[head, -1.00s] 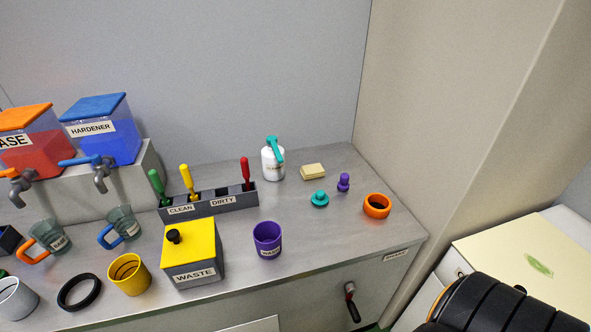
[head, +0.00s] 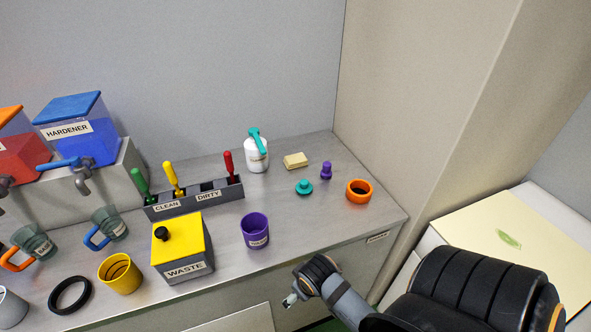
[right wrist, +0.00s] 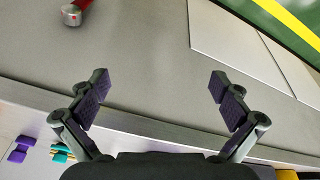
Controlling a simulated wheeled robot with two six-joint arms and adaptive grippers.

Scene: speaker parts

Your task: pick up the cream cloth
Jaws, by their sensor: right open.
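The cream cloth (head: 295,161) is a small folded pad lying flat at the back of the bench, to the right of the white bottle. I do not make it out in the right wrist view. My right gripper (head: 290,299) is in front of the bench, below and well apart from the cloth. In the right wrist view my right gripper (right wrist: 157,82) has its two fingers wide apart with nothing between them. My left gripper is not in view.
A purple cup (head: 255,231) and yellow-lidded waste box (head: 183,249) stand nearer the front edge. A wall rises behind.

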